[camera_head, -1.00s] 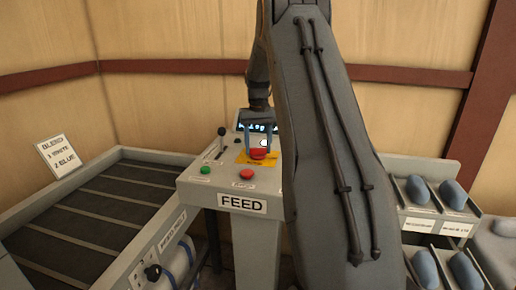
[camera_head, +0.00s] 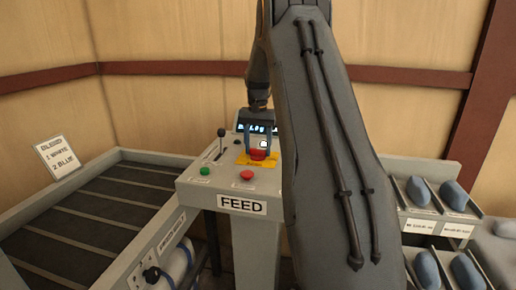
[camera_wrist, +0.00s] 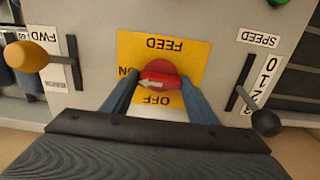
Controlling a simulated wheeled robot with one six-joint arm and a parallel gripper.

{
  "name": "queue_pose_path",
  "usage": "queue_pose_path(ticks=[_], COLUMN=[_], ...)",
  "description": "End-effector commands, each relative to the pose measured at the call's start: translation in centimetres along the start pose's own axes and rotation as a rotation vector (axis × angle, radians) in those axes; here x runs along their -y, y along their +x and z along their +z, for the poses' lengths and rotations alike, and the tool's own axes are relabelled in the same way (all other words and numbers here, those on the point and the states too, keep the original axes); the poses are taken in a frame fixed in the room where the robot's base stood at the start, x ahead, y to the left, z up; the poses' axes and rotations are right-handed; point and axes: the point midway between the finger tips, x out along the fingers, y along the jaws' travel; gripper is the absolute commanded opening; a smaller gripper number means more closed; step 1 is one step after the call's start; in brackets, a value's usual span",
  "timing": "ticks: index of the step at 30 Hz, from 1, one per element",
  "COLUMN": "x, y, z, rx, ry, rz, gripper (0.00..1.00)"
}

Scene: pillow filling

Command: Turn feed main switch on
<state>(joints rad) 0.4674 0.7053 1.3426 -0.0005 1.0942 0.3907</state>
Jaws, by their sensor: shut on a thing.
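The feed main switch is a red rotary knob (camera_wrist: 158,72) on a yellow plate (camera_wrist: 190,46) marked FEED, ON and OFF, upside down in the wrist view. The white arrow on the knob's handle points left, to the side where ON is printed. The red knob (camera_head: 258,154) also shows on the grey FEED console (camera_head: 243,207) in the head view. My gripper (camera_wrist: 161,82) is shut on the knob's handle, with one blue-grey finger on each side. In the head view my gripper (camera_head: 258,143) stands above the plate, pointing down.
A green button (camera_head: 205,171), a red button (camera_head: 247,175) and a black-knobbed lever (camera_head: 221,133) are close on the console. The wrist view shows a yellow-knobbed lever (camera_wrist: 24,56) and a black SPEED lever knob (camera_wrist: 266,122). A dark conveyor (camera_head: 92,210) lies left.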

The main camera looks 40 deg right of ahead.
Motion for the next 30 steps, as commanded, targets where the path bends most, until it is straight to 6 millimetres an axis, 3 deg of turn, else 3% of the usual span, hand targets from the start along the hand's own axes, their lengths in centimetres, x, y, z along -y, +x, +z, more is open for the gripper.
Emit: queue_pose_path(ticks=[5, 6, 9, 20, 30], x=[0.0, 0.0, 0.0, 0.1, 0.1], y=[-0.2, -0.2, -0.2, -0.4, -5.4], z=[-0.1, -0.1, -0.1, -0.1, -0.1], rx=[-0.004, -0.004, -0.004, -0.002, -0.005], ry=[0.002, 0.002, 0.002, 0.0, 0.001], rz=[-0.002, -0.002, -0.002, -0.001, -0.002], gripper=[0.31, 0.55, 0.72, 0.72, 0.72])
